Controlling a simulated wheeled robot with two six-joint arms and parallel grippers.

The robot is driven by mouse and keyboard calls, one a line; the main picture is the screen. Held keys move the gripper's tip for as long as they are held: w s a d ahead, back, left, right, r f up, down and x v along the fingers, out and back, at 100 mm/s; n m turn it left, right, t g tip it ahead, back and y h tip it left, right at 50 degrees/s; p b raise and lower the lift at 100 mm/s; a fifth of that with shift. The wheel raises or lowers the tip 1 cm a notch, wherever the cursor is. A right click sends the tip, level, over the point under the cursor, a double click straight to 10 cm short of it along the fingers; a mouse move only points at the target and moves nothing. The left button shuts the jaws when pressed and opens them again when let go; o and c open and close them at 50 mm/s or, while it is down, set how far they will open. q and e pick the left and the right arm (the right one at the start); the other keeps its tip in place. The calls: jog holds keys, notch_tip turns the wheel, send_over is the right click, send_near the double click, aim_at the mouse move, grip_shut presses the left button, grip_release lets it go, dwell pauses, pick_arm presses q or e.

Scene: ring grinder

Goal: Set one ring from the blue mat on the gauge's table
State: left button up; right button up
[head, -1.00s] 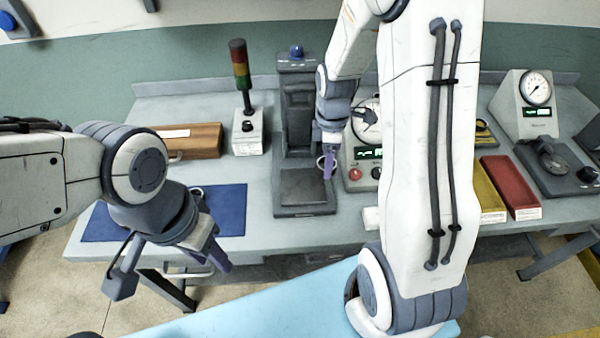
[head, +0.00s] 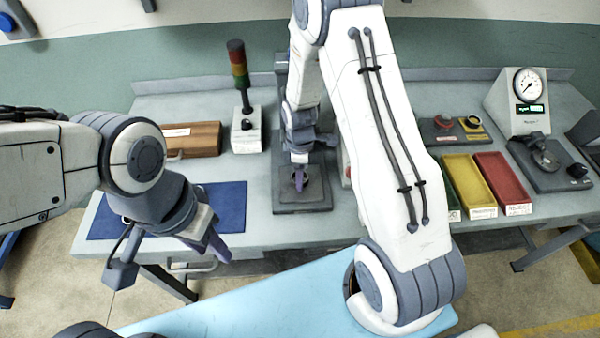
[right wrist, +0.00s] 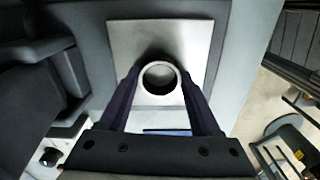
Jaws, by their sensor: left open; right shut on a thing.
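My right gripper (head: 299,184) is over the flat table (head: 318,192) of the column device in the middle of the bench. In the right wrist view its fingers (right wrist: 160,84) are shut on a pale metal ring (right wrist: 160,66), over the square silvery plate (right wrist: 122,35). I cannot tell whether the ring touches the plate. The blue mat (head: 230,212) lies at the left of the bench, partly hidden by my left arm; no ring shows clearly on it. My left gripper (head: 212,244) is open and empty in front of the mat.
A signal tower (head: 240,75) and a wooden box (head: 195,138) stand behind the mat. To the right are a yellow tray (head: 468,183), a red tray (head: 502,182) and a dial instrument (head: 520,105). My right arm hides part of the bench middle.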

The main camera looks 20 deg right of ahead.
jog(key=shift+f, duration=0.2)
jog(key=o, duration=1.5)
jog(key=shift+c, duration=0.2)
jog(key=shift+r, duration=0.1)
jog(key=shift+r, duration=0.1)
jog(key=shift+r, duration=0.2)
notch_tip(320, 180, up, 11)
jog(key=b, duration=0.3)
jog(key=s+a+r+m, duration=0.2)
jog(key=s+a+r, duration=0.4)
jog(key=s+a, duration=0.35)
jog(key=s+a+r+m, duration=0.1)
jog(key=s+a+m, duration=0.1)
jog(key=s, duration=0.5)
jog(key=s+a+r+m+y, duration=0.1)
jog(key=s+a+m, duration=0.1)
jog(key=s, duration=0.5)
jog(key=shift+s+a+r, duration=0.15)
jog(key=shift+r, duration=0.15)
